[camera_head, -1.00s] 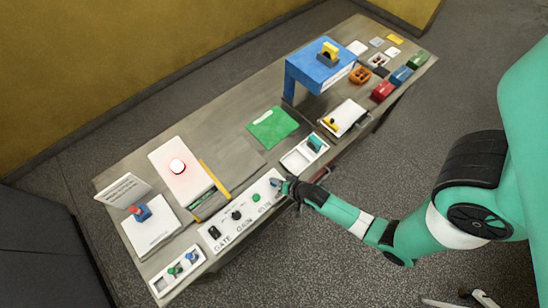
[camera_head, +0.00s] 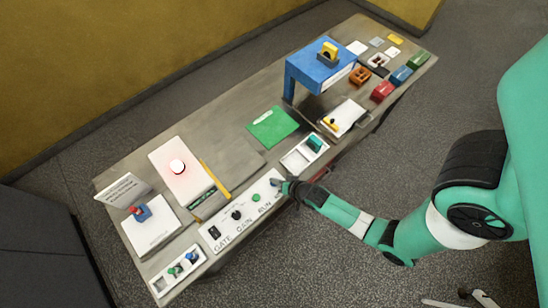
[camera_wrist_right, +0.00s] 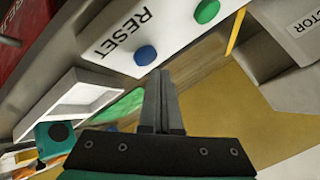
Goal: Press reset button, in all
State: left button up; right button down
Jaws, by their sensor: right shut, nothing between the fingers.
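The white control panel (camera_head: 222,232) lies along the table's front edge, with the labels GATE, GAIN and RUN readable. Its right end is partly covered by my right gripper (camera_head: 281,185). In the right wrist view the blue button (camera_wrist_right: 145,55) sits beside the word RESET, with the green button (camera_wrist_right: 207,11) further along the panel. My right gripper also shows there (camera_wrist_right: 161,76), shut and empty, its tips close to the blue button's edge. I cannot tell whether they touch it. The blue button is hidden in the head view. My left gripper is not in view.
A white tray (camera_head: 293,160) with a teal part lies just beyond the panel's right end. A white box with a glowing lamp (camera_head: 177,166) stands behind the panel. A blue stand (camera_head: 305,72) and several coloured blocks are further right. A green sheet (camera_head: 272,127) lies flat mid-table.

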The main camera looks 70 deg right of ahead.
dwell(0.5)
jog(key=shift+f+b, duration=0.35)
jog(key=shift+f, duration=0.1)
jog(key=shift+f+b, duration=0.4)
jog(key=shift+f, duration=0.05)
dwell(0.5)
jog(key=shift+r+p, duration=0.9)
jog(key=shift+r, duration=0.1)
notch_tip(320, 180, up, 5)
jog(key=p, duration=0.5)
